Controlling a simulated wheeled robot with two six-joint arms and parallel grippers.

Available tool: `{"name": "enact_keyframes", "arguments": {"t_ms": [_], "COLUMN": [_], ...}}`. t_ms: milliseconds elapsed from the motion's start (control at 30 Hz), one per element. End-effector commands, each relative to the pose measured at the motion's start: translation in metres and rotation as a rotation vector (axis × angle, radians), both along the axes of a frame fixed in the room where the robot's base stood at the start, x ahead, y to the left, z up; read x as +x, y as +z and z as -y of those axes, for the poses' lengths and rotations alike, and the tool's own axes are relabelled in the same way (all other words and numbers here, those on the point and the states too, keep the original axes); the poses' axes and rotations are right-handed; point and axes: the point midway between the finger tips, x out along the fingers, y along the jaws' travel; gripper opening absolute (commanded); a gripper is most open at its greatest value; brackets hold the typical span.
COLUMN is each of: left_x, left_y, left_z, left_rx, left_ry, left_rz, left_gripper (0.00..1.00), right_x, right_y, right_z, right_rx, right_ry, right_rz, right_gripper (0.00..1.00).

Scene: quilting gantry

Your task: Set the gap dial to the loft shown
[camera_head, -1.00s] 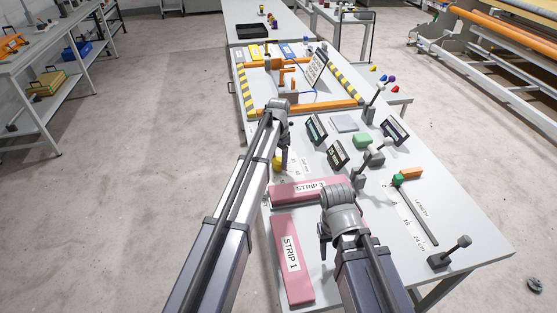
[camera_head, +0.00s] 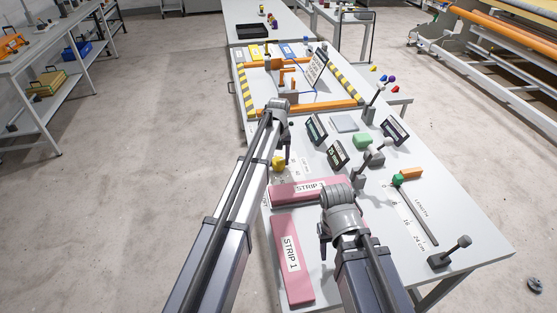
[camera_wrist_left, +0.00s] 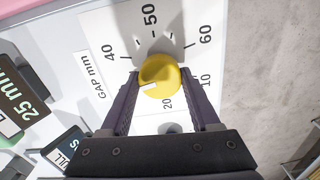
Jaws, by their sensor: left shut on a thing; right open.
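The yellow gap dial (camera_wrist_left: 160,77) sits on a white scale plate (camera_wrist_left: 108,50) marked "GAP mm", with 10, 20, 40, 50 and 60 readable. A white mark on the knob points toward the picture's lower left, between 40 and 20, where the plate is partly hidden. My left gripper (camera_wrist_left: 160,76) is shut on the knob, one finger on each side. In the head view the knob (camera_head: 278,162) shows beside my left gripper (camera_head: 287,155). A dark display (camera_wrist_left: 22,100) reads "25 mm". My right gripper (camera_head: 323,245) hangs over the pink strips, largely hidden by its wrist.
Pink strips labelled STRIP 1 (camera_head: 291,275) and STRIP 3 or similar (camera_head: 285,193) lie near the dial. A length scale with a dark rail (camera_head: 420,218) lies further right.

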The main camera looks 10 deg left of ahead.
Motion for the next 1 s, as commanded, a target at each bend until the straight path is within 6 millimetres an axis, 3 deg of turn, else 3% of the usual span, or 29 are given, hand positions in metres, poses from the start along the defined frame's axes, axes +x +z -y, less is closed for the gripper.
{"name": "enact_keyframes", "arguments": {"t_ms": [600, 1000], "left_x": [-0.0004, -0.0004], "left_y": [-0.0001, -0.0001], "left_z": [-0.0002, -0.0002], "left_rx": [0.000, 0.000], "left_ry": [0.568, 0.805], "left_rz": [0.000, 0.000], "left_gripper": [0.07, 0.07], "right_x": [0.0000, 0.0000], "right_y": [-0.0001, -0.0001], "right_z": [0.0000, 0.0000], "right_rx": [0.000, 0.000], "right_ry": [0.000, 0.000], "right_rz": [0.000, 0.000], "right_gripper": [0.50, 0.50]}}
